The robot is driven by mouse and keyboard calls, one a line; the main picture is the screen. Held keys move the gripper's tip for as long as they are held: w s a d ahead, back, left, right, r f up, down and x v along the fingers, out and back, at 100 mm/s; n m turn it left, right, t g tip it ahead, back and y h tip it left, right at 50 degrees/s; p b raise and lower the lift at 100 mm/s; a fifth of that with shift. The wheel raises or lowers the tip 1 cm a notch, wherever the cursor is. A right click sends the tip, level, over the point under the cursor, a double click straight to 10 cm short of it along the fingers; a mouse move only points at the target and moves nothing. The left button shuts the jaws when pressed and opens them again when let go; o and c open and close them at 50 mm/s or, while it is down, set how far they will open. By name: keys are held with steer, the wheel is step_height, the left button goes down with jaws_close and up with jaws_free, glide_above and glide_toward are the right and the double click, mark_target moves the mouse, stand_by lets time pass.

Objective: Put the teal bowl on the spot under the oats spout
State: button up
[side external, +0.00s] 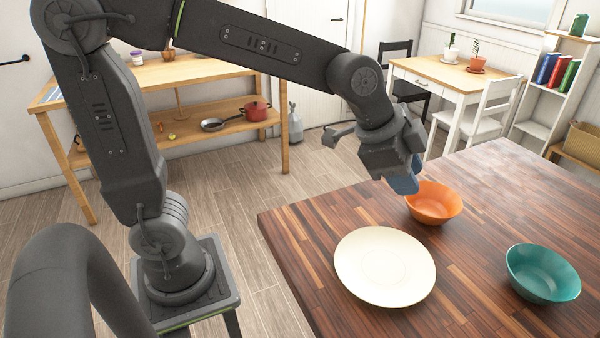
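The teal bowl (543,274) stands upright and looks empty on the wooden table (330,215), at the right of the side external view. My gripper (404,184) is over the table's far part, at the upper left rim of an orange bowl (436,206). It is well apart from the teal bowl. Its bluish fingertips overlap the orange bowl's rim in the picture. I cannot tell whether they touch it, or whether they are open or shut. No oats spout or spot under one shows in this view.
A cream plate (386,268) lies between the orange bowl and the table's near edge, left of the teal bowl. The table's front left and far right parts are clear. A wooden bench (200,72) and a small table (455,75) stand behind.

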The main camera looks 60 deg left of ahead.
steer(key=s+a+n+y, duration=0.1)
steer(key=s+a+n, duration=0.3)
steer(key=s+a, duration=0.2)
steer(key=shift+s+r+n, duration=0.3)
steer(key=shift+s+n, duration=0.1)
steer(key=shift+s, duration=0.5)
steer(key=shift+o, duration=0.4)
steer(key=s+a+f+n+y, duration=0.1)
steer(key=s+a+n, duration=0.3)
steer(key=s, duration=0.4)
steer(key=shift+f+n+y, duration=0.3)
steer(key=shift+f+n, duration=0.4)
steer(key=shift+f, duration=0.1)
steer(key=shift+a, duration=0.1)
